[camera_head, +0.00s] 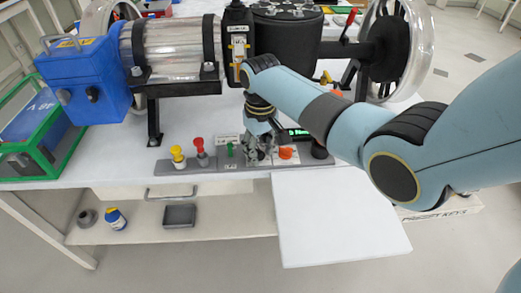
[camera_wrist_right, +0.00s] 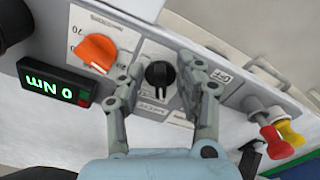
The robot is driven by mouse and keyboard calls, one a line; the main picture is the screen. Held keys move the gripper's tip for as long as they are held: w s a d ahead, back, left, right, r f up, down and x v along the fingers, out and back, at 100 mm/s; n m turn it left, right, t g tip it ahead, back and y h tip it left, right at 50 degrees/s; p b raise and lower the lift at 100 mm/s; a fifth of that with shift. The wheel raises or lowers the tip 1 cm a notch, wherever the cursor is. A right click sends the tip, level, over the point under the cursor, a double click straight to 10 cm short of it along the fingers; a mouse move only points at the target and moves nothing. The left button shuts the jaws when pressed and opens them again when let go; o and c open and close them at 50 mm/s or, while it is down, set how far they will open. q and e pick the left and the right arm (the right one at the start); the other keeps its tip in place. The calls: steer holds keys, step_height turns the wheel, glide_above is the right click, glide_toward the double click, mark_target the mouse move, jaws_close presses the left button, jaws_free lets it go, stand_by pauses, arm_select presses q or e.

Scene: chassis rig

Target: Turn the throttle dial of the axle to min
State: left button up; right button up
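My right gripper (camera_wrist_right: 160,80) is open, its two fingers on either side of a black dial (camera_wrist_right: 158,75) on a labelled white plate. The dial's raised grip points up and down in the right wrist view; the small lettering on its plate is too blurred to read. I cannot tell whether the fingers touch it. In the head view my right gripper (camera_head: 258,148) is over the control panel (camera_head: 205,162) and hides most of this dial. An orange dial (camera_wrist_right: 97,50) with number markings sits beside it, also in the head view (camera_head: 287,152). My left gripper is out of view.
A display (camera_wrist_right: 50,87) reads 0 Nm. Red (camera_head: 201,150) and yellow (camera_head: 177,154) knobs stand on the panel's left. A blue motor unit (camera_head: 85,75) and a green crate (camera_head: 45,130) are at the left. A white board (camera_head: 335,220) juts out in front.

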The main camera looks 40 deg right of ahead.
steer(key=shift+c, duration=0.6)
jaws_close()
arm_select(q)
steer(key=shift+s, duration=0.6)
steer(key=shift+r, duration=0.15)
